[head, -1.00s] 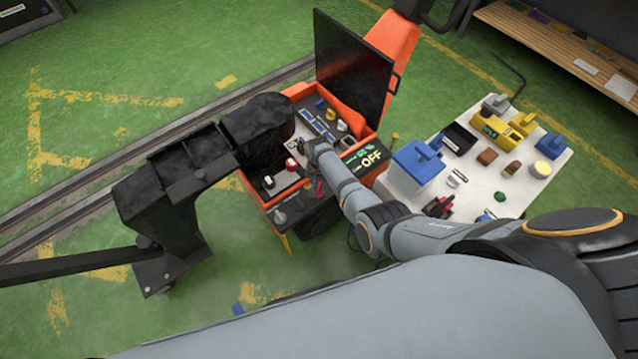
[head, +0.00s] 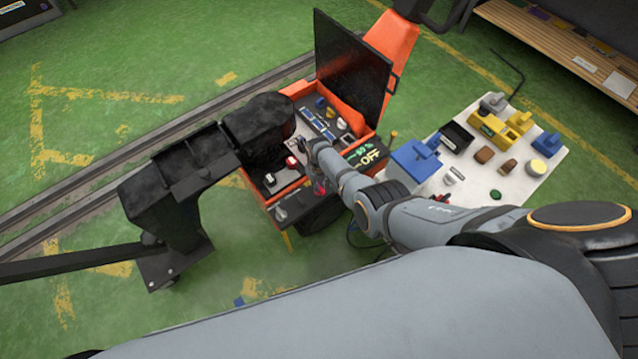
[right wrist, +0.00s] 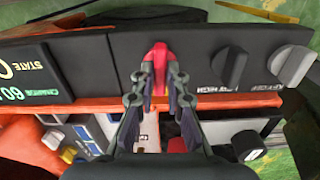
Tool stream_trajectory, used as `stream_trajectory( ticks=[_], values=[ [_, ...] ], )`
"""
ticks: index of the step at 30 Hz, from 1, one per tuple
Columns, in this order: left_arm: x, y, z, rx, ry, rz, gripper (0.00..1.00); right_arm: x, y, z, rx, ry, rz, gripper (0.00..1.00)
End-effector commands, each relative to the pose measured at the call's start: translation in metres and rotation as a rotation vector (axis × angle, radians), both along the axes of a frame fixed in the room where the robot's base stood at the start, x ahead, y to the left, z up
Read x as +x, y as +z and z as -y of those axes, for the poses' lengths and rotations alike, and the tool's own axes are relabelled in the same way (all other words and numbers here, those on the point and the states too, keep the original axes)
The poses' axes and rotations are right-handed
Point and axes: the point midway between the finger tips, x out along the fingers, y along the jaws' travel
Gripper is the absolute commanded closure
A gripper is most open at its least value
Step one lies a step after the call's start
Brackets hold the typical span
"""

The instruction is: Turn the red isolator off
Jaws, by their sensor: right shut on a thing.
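The red isolator (right wrist: 160,58) is a red handle on the dark front panel of the orange control box (head: 380,145). In the right wrist view it points up and down the picture, with a slight tilt. My right gripper (right wrist: 161,76) is shut on it, with a finger on each side. In the head view the gripper (head: 318,178) is at the panel's front edge, small and partly hidden by my arm. A display (head: 364,158) on the panel reads OFF; only part of it shows in the wrist view. My left gripper is out of view.
A red-and-white button (head: 291,162) and switches are on the box top. A raised black lid (head: 350,65) stands behind. A white table (head: 520,200) with several items is at right.

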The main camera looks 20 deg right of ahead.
Motion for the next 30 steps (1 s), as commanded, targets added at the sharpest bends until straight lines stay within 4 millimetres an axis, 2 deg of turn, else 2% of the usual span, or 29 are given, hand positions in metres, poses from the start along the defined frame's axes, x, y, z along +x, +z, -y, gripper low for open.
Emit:
stream_trajectory(
  ticks=[7, 22, 23, 27, 30],
  values=[
    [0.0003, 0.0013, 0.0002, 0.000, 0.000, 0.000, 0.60, -0.0007, -0.0004, 0.0001, 0.001, 0.067, -0.001, 1.00],
    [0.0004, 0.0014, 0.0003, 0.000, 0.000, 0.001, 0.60, -0.0006, -0.0006, 0.0001, 0.000, 0.082, -0.001, 1.00],
    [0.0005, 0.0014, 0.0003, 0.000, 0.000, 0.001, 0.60, -0.0007, -0.0006, 0.0001, 0.000, 0.082, -0.001, 0.84],
    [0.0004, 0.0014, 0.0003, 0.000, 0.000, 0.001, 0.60, -0.0005, -0.0005, 0.0000, 0.000, 0.082, -0.001, 0.65],
    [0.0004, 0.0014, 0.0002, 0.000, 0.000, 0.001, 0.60, -0.0004, -0.0003, 0.0000, 0.000, 0.081, -0.001, 0.64]
  ],
)
